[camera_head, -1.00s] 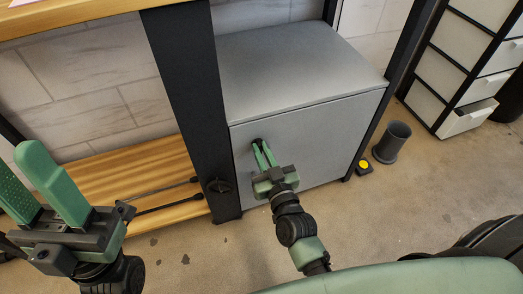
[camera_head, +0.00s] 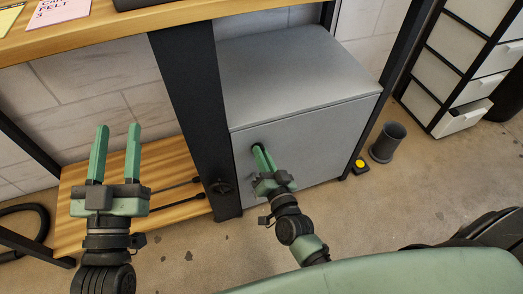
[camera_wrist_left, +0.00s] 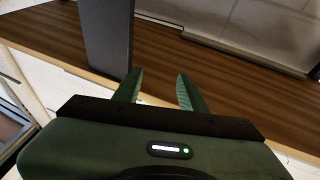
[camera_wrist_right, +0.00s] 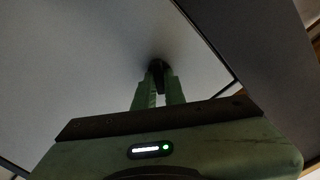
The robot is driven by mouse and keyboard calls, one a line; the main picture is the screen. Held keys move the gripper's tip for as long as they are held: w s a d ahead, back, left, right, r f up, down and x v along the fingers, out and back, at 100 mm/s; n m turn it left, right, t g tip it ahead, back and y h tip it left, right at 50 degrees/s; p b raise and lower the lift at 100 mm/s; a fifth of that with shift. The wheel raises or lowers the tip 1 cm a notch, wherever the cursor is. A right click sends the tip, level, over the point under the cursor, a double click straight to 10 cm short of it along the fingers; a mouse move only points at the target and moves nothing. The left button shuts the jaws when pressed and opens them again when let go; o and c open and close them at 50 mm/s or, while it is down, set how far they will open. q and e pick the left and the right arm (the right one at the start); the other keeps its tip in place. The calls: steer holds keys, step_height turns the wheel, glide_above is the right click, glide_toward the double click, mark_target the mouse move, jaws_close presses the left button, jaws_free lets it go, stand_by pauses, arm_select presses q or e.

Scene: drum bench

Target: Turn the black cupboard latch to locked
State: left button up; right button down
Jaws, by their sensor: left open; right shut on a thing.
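The grey cupboard (camera_head: 310,150) stands under the bench, right of the dark post. Its black latch (camera_wrist_right: 157,68) is on the front face near the upper left, and it shows small in the head view (camera_head: 257,147). My right gripper (camera_head: 262,155) is at the latch with its fingers closed around it; in the right wrist view the fingertips (camera_wrist_right: 158,80) hide part of it. The latch's exact angle is hard to tell. My left gripper (camera_head: 118,140) is open and empty, over the low wooden shelf left of the post, well apart from the cupboard.
The dark post (camera_head: 190,100) stands just left of the cupboard door. A wooden shelf (camera_head: 170,180) with two dark rods lies at left. A yellow-topped black button (camera_head: 360,165) and a grey bin (camera_head: 388,142) stand on the floor right of the cupboard. White drawers (camera_head: 470,60) are beyond.

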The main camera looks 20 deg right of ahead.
arm_select(q)
step_height(320, 180, down, 6)
steer(key=g+y+p, duration=0.1)
steer(key=g, duration=0.2)
steer(key=shift+w+a+f+g, duration=0.25)
steer(key=shift+w+a+g, duration=0.05)
steer(key=shift+a, duration=0.05)
arm_select(e)
steer(key=shift+d+f+m, duration=0.1)
steer(key=shift+f+m, duration=0.05)
steer(key=shift+m, duration=4.95)
arm_select(q)
steer(key=shift+r, duration=0.15)
arm_select(e)
steer(key=c, duration=1.5)
jaws_free()
arm_select(q)
steer(key=shift+w, duration=0.1)
step_height(320, 180, down, 6)
steer(key=s+a+g+y+p, duration=0.1)
steer(key=g, duration=0.2)
steer(key=shift+s, duration=0.35)
arm_select(e)
steer(key=s, duration=0.7)
steer(key=shift+s+d, duration=0.15)
steer(key=shift+s, duration=0.25)
